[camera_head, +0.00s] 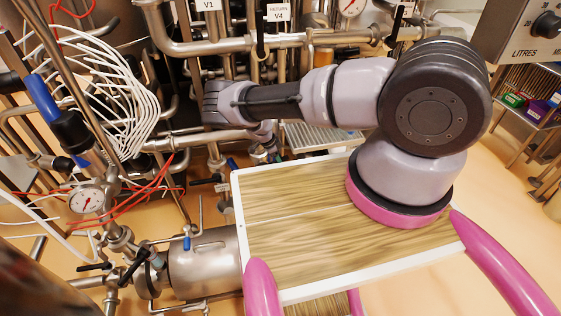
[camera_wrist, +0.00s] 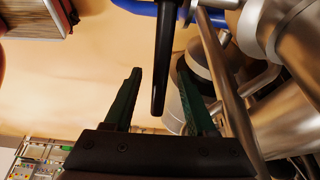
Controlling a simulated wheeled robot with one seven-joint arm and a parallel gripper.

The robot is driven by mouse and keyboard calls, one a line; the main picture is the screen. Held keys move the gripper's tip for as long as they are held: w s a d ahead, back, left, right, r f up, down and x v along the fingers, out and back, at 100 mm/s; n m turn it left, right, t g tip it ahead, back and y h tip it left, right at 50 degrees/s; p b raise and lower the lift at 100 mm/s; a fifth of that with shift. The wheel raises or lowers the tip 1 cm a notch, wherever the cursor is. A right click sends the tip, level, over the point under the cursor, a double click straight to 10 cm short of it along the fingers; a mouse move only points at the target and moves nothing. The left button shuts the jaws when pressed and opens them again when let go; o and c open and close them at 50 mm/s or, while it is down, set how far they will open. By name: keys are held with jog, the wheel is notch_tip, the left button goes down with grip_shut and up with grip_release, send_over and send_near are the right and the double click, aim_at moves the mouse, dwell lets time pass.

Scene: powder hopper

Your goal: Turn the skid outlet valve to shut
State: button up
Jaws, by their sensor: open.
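In the wrist view a black tapered lever handle (camera_wrist: 165,35) hangs down from the top edge, its free end between the fingers of my gripper (camera_wrist: 158,72). The dark green fingers are open, with a visible gap on the left of the lever and a narrower one on the right. I cannot tell whether either finger touches it. No readable label marks this lever as the skid outlet valve. In the head view my arm reaches left to the pipework, and my fingers are hidden there.
Steel pipes (camera_wrist: 225,85) and a large steel body (camera_wrist: 280,40) crowd the right of the wrist view. In the head view, white hoses (camera_head: 100,75), a gauge (camera_head: 86,201) and a steel cylinder (camera_head: 205,263) stand left. Open floor (camera_head: 510,190) shows at right.

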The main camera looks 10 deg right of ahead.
jog(key=shift+c, duration=0.3)
grip_shut()
dwell(1.1)
